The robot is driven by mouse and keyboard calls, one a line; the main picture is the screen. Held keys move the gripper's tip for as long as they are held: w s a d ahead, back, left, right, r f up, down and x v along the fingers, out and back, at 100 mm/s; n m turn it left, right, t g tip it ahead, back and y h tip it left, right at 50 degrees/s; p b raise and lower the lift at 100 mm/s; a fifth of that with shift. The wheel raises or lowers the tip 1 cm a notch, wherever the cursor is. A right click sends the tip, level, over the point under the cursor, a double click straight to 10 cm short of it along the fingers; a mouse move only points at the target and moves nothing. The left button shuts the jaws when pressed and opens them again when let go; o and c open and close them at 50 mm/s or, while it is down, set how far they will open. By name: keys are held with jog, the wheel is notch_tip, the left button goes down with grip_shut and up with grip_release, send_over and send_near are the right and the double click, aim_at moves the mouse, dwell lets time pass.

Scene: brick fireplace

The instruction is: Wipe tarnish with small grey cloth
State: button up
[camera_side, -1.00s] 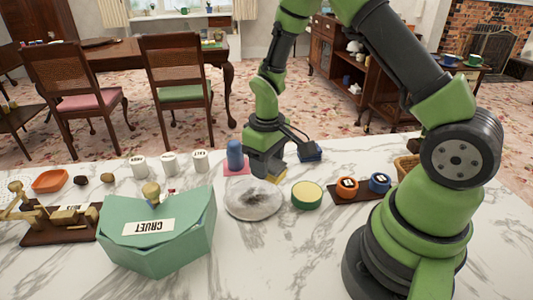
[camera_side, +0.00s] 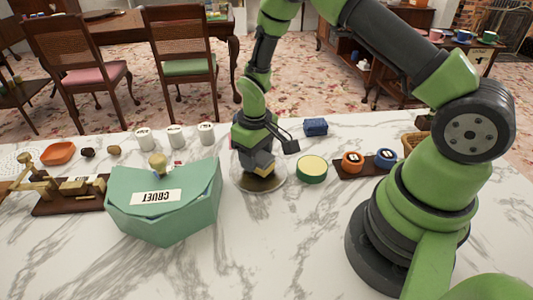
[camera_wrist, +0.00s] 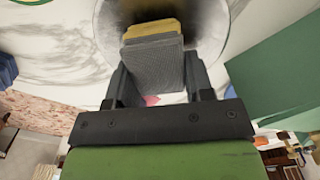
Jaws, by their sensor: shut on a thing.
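My gripper (camera_wrist: 160,85) is shut on a small grey cloth-like piece (camera_wrist: 155,68) with a woven-looking face. A yellow layer (camera_wrist: 152,32) shows at its far end. A round silvery plate (camera_side: 262,186) lies on the marble table, and my gripper is over it in the side view. The yellow end is at or just above the plate's surface; I cannot tell if it touches. The plate (camera_wrist: 208,38) looks dull and streaked in the wrist view. My gripper and the held piece hide much of it, so the tarnish's extent is unclear.
A green box labelled CRUET (camera_side: 165,215) stands left of the plate. A round green tin (camera_side: 312,169) is close on its right, then a dark tray (camera_side: 345,174) with orange and blue containers. A blue block (camera_side: 316,127) lies behind. The marble in front is clear.

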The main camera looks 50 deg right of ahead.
jog(key=shift+w+a+r, duration=0.2)
jog(key=shift+w+a, duration=0.5)
jog(key=shift+a, duration=0.05)
jog(key=shift+w+a+r, duration=0.15)
jog(key=shift+w+a, duration=0.55)
jog(key=shift+s+d, duration=2.7)
jog(key=shift+a, duration=0.15)
jog(key=shift+w+a, duration=2.7)
jog(key=shift+a, duration=0.05)
jog(key=shift+s+d, duration=2.9)
jog(key=shift+w+f, duration=0.1)
jog(key=shift+f, duration=0.05)
notch_tip(320, 180, up, 7)
jog(key=shift+f, duration=0.15)
